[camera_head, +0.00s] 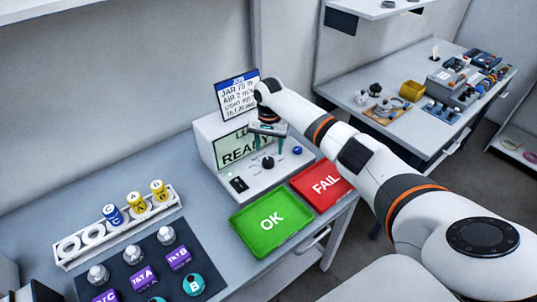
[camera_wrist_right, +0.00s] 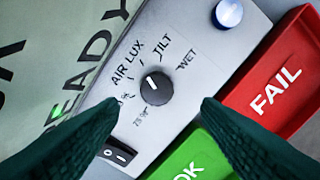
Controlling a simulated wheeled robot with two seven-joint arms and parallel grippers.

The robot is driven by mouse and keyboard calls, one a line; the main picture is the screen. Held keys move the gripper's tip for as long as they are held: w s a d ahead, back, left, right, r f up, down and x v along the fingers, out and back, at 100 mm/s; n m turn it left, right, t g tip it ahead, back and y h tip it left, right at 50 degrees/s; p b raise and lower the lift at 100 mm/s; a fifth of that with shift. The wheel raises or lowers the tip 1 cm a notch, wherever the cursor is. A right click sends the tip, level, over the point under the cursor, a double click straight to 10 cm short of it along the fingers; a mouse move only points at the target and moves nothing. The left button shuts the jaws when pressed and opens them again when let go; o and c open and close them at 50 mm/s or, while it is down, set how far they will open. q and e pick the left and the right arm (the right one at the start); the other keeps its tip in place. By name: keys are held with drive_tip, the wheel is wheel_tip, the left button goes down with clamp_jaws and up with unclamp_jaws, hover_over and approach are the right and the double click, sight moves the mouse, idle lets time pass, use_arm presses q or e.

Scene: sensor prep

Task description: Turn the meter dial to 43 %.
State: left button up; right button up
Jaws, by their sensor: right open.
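The meter (camera_head: 222,152) is a pale box with a lit display reading READY. Its black dial (camera_head: 267,163) sits on the sloped front panel and shows large in the right wrist view (camera_wrist_right: 156,88). The labels AIR, LUX, TILT, WET and 75 % surround it; another percent label is partly hidden by a finger. The dial's short white mark points up and slightly left in the wrist view. My right gripper (camera_head: 267,147) is open above the panel, its dark green fingers (camera_wrist_right: 160,105) on either side of the dial, apart from it. My left gripper is not in view.
A black rocker switch (camera_wrist_right: 118,152) and a blue button (camera_wrist_right: 228,13) flank the dial. A green OK tray (camera_head: 290,240) and a red FAIL tray (camera_head: 345,187) lie in front. A white rack (camera_head: 68,262) with jars stands left. A sign (camera_head: 238,95) stands behind the meter.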

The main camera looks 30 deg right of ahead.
sight(268, 160)
drive_tip(key=f, duration=0.3)
drive_tip(key=shift+w+a+f, duration=0.1)
drive_tip(key=shift+w+f, duration=0.15)
drive_tip(key=shift+f, duration=1.25)
drive_tip(key=shift+c, duration=0.7)
drive_tip(key=c, duration=0.8)
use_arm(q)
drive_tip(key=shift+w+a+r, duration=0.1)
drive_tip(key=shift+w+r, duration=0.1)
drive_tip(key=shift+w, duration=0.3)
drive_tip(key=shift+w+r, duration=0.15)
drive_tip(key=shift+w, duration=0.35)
use_arm(e)
drive_tip(key=shift+c, duration=0.2)
